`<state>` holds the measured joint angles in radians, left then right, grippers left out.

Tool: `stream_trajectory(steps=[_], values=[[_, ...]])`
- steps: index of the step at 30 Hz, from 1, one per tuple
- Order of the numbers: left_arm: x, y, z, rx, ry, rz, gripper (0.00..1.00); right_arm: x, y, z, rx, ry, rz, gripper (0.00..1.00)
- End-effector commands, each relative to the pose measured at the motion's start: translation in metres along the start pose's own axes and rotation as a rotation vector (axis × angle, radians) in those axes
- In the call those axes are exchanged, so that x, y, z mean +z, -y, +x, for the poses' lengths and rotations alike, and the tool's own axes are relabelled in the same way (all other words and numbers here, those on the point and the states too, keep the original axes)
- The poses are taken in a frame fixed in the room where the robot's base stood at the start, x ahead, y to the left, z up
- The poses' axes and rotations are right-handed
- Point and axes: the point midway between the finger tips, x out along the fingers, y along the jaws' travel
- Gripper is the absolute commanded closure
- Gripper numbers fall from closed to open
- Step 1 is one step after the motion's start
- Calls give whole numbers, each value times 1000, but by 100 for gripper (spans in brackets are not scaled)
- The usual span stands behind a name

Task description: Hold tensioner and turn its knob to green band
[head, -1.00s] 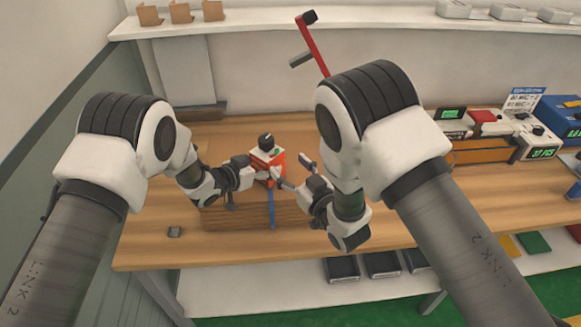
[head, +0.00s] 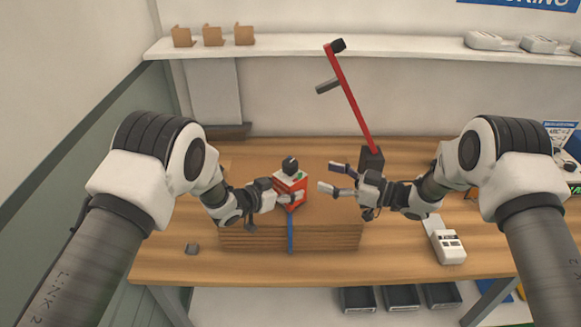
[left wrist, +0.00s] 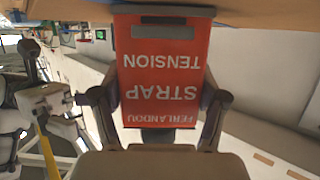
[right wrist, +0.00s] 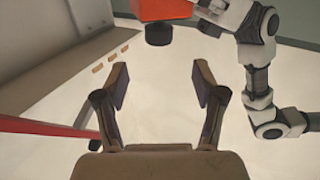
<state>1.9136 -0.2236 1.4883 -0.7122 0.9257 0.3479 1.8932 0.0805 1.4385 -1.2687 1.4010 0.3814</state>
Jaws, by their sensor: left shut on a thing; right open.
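The red strap tensioner (head: 291,189) sits on top of a stack of brown sheets, over a blue strap (head: 290,232). Its black knob (head: 290,165) is on top, with a small green mark beside it. My left gripper (head: 292,197) is shut on the tensioner's sides. The left wrist view shows the tensioner's red face (left wrist: 165,75), lettered upside down, between the two fingers. My right gripper (head: 330,178) is open and empty, to the right of the tensioner and apart from it. In the right wrist view the knob (right wrist: 158,34) shows beyond the open fingers. The knob's pointer is too small to read.
The brown stack (head: 335,236) lies on the wooden table (head: 180,258). A red lever with a dark base (head: 371,160) stands behind my right gripper.

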Motion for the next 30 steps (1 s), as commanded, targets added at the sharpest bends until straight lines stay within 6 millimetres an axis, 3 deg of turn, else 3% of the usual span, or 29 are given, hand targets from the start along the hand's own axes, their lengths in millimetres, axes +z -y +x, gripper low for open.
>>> stream_trajectory(steps=[2, 5, 18, 29, 30], values=[[-2, 0, 0, 0, -3, 1, 97, 6, -3, -5, 15, 1, 13, 30], [-2, 0, 0, 0, -3, 1, 97, 8, -1, 7, 11, 2, 14, 30], [-2, 0, 0, 0, -3, 1, 97, 8, -2, 102, 11, 2, 15, 30], [-2, 0, 0, 0, -3, 1, 97, 7, -3, 114, 15, 1, 16, 30], [-2, 0, 0, 0, -3, 1, 97, 7, -3, 114, 15, 1, 16, 41]])
